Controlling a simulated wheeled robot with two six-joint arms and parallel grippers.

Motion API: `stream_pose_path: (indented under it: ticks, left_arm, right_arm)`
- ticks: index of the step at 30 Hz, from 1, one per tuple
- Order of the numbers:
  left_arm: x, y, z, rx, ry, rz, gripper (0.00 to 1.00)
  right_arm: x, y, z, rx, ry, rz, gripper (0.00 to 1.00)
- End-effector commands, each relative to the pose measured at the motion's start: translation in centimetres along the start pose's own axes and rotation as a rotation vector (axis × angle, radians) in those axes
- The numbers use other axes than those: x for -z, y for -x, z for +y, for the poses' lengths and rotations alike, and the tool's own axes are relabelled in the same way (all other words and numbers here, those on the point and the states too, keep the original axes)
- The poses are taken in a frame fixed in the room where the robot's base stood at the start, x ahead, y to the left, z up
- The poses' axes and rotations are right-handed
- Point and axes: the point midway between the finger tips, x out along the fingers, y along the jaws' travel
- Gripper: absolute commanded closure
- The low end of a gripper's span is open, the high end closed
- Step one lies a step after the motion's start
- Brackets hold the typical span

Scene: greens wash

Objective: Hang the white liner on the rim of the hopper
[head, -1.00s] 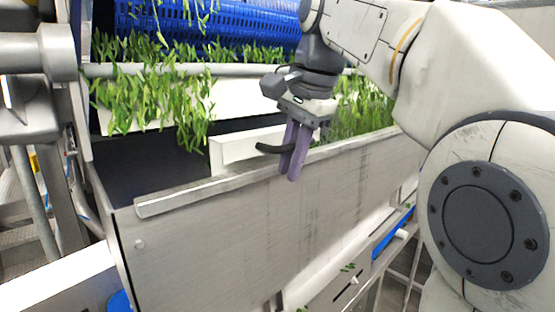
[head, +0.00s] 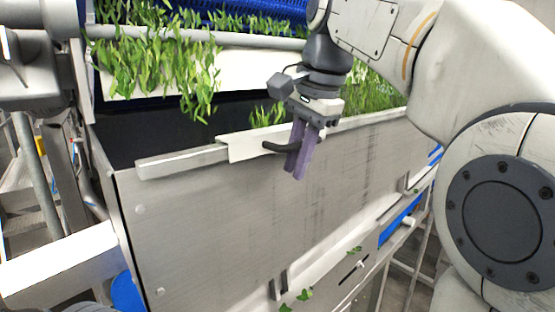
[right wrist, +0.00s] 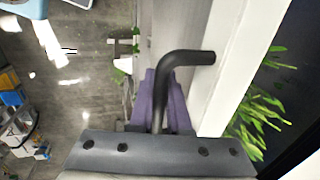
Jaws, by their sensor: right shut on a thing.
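The white liner (head: 250,144) is at the near rim (head: 180,162) of the metal hopper (head: 220,210). Its white edge lies across the top of the rim and overlaps the outer side a little. I cannot tell whether it rests fully on the rim. My right gripper (head: 299,172), with purple fingers, is shut on the liner's bent black handle (head: 277,147), just outside the hopper wall. In the right wrist view, the handle (right wrist: 185,58) runs from between the fingers (right wrist: 160,105) to the white liner (right wrist: 232,65). My left gripper is not in view.
Green leaves (head: 150,65) hang over a white chute below a blue perforated drum (head: 240,15) behind the hopper. More leaves lie inside the hopper, at the back right. The outer wall is clear to the left of my right gripper.

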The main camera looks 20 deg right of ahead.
Motion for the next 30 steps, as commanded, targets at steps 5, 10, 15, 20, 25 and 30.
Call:
stream_pose_path:
  ticks: [5, 10, 15, 20, 25, 30]
  left_arm:
    - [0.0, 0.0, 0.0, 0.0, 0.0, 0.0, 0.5]
    - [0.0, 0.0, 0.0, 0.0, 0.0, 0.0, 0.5]
    - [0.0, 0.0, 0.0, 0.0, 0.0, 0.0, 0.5]
    - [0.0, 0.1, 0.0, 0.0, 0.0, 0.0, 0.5]
    - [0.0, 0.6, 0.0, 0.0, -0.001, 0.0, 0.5]
    - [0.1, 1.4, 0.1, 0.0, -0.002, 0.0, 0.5]
  right_arm:
    - [0.0, 0.1, 0.0, 0.001, 0.0, 0.0, 0.62]
    - [0.0, 0.0, 0.0, 0.0, 0.0, 0.0, 0.5]
    - [0.0, 0.1, 0.0, -0.001, 0.0, 0.0, 0.5]
    - [0.1, 1.3, -0.1, 0.002, -0.001, 0.001, 0.5]
    - [0.1, 4.4, -0.2, 0.004, -0.001, 0.003, 0.5]
    - [0.1, 7.6, -0.1, 0.002, -0.001, 0.002, 0.5]
